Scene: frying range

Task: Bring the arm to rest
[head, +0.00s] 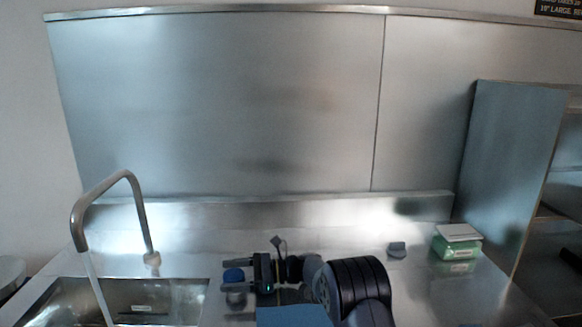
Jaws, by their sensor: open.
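My gripper (232,291) is in the lower middle of the head view, above the steel counter (340,240) just right of the sink. Its two dark fingers point left and stand apart. A small object with a blue top (233,275) shows between the fingers; I cannot tell whether it touches them. My dark arm reaches in from the bottom right of the gripper and hides part of the counter.
A sink (170,296) with a tall curved faucet (112,178) is at left. A green and white box (457,246) and a small grey item (397,250) stand at right. A steel wall panel (220,100) closes the back. A blue flat surface (293,316) shows at the bottom.

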